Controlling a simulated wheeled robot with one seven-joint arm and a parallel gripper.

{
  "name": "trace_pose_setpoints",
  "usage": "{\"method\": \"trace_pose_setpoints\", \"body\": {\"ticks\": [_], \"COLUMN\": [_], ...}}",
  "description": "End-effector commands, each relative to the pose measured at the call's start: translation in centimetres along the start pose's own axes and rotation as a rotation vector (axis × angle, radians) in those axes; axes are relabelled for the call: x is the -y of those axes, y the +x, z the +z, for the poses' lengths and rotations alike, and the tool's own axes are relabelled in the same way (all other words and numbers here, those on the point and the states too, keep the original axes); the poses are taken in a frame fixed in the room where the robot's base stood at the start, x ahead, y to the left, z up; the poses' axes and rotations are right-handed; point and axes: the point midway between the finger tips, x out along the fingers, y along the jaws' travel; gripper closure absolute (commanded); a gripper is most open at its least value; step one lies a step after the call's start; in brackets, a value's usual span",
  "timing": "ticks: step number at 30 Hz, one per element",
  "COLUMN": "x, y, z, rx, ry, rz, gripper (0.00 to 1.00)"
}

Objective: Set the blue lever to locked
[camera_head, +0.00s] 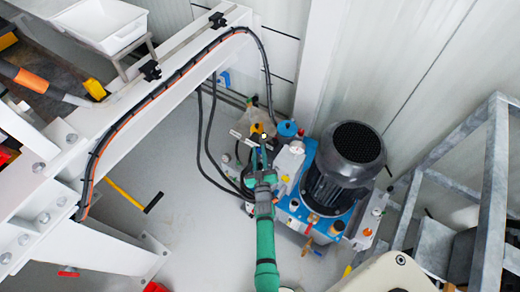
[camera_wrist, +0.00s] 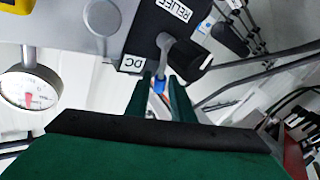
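In the wrist view a grey rod with a blue end (camera_wrist: 160,85) comes down from a dark block marked "RELIEF" and "DC"; the blue end looks like the blue lever. My gripper (camera_wrist: 160,80) has its two green fingers on either side of this blue end, with a gap showing between them. I cannot tell whether either finger touches it. In the head view my green gripper (camera_head: 262,150) reaches to the left side of the pump unit (camera_head: 311,205). The lever is too small to make out there, and no locked mark is legible.
A black motor (camera_head: 345,168) stands on the blue pump unit to the right of my gripper. A white steel frame (camera_head: 160,85) with cables is at left, grey metal rails (camera_head: 450,150) at right. A round gauge (camera_wrist: 30,85) is at left in the wrist view.

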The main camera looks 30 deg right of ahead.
Motion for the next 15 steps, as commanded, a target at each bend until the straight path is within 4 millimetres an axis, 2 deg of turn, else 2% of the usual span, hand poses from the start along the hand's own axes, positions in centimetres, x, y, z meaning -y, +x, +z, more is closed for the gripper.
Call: {"method": "trace_pose_setpoints", "body": {"ticks": [9, 15], "x": [0.4, 0.4], "y": [-5.6, -8.4], "z": [0.0, 0.0], "rx": [0.0, 0.0], "ry": [0.0, 0.0], "rz": [-0.007, -0.005], "gripper": [0.78, 0.78]}}
